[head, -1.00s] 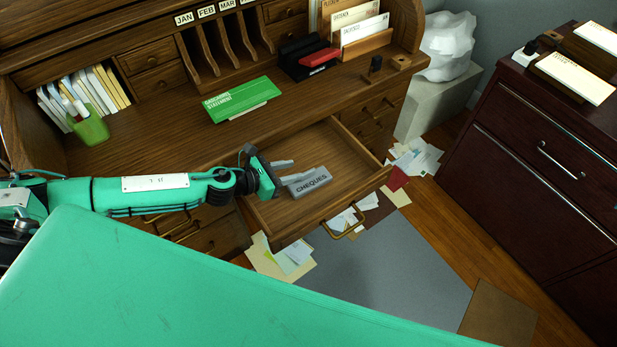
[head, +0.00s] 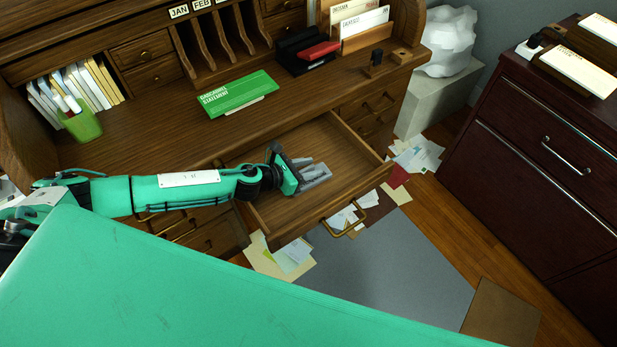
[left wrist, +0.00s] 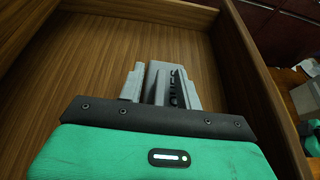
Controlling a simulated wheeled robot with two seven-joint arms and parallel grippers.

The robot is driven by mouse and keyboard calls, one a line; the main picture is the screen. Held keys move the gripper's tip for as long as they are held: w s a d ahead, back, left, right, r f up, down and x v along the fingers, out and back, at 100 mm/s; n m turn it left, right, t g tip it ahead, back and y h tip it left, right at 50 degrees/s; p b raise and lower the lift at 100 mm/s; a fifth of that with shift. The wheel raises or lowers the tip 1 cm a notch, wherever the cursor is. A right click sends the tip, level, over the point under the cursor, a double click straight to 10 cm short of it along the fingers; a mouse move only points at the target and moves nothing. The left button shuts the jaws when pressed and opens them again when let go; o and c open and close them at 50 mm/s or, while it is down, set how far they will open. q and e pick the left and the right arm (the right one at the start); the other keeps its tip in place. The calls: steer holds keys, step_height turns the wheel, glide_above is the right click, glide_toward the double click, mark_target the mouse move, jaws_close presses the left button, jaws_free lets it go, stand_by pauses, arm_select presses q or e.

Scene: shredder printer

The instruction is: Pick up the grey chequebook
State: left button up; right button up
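The grey chequebook (left wrist: 166,70) lies in the open wooden drawer (head: 352,158). In the left wrist view it shows just beyond my left gripper, with part of its dark lettering visible between the grey fingers. My left gripper (head: 318,173) reaches into the drawer from the left, and its fingers (left wrist: 158,88) are apart, around or just over the chequebook. In the head view the fingers and the book overlap in similar grey, so I cannot tell whether they touch. My right gripper is not in view.
The drawer's front with its brass handle (head: 345,219) and its side walls surround the gripper. Papers (head: 282,254) lie on the floor. A dark cabinet (head: 540,150) stands right.

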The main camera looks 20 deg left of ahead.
arm_select(q)
steer(key=shift+w+d+f, duration=0.1)
steer(key=shift+w, duration=0.05)
jaws_close()
steer(key=shift+r, duration=0.2)
